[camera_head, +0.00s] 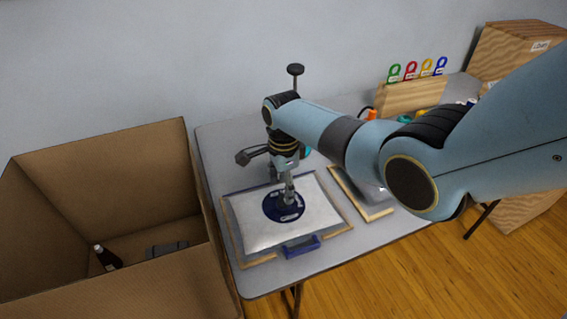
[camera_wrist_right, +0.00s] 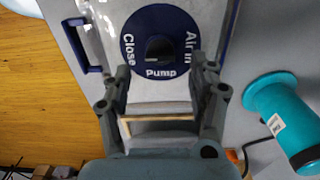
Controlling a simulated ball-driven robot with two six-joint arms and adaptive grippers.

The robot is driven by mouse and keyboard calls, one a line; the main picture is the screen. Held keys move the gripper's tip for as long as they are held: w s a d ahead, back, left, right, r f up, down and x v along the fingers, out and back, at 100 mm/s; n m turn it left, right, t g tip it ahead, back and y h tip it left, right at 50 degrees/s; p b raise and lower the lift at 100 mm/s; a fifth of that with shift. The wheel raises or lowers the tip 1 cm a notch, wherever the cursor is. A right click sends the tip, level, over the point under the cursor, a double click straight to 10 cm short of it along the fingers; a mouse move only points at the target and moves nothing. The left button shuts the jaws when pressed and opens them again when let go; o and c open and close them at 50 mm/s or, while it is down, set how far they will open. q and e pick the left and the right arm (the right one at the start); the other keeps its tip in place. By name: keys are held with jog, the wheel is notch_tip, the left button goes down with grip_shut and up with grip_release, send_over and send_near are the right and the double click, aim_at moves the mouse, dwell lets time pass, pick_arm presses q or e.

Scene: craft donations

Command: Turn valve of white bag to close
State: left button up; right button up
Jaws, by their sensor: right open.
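The white bag (camera_head: 246,218) lies flat in a wooden frame on the grey table; its pale surface also shows in the wrist view (camera_wrist_right: 104,22). Its valve is a round dark blue dial (camera_head: 272,207) marked Close, Air in and Pump, with a black knob (camera_wrist_right: 158,49) at its middle. Which mark the knob points to is unclear. My right gripper (camera_head: 289,197) is over the dial from above. In the wrist view the right gripper (camera_wrist_right: 160,76) has its fingers apart, with the knob beyond and between the tips. Contact is unclear. My left gripper is not in view.
A blue handle (camera_head: 301,247) is at the bag's front edge. An open cardboard box (camera_head: 98,166) holding a dark bottle (camera_head: 107,257) stands left of the table. A teal cylinder (camera_wrist_right: 268,98) is near the gripper. A wooden rack (camera_head: 410,98) with coloured tags stands behind.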

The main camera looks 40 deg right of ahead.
notch_tip(320, 180, up, 8)
jog(key=shift+r, duration=0.2)
dwell(0.5)
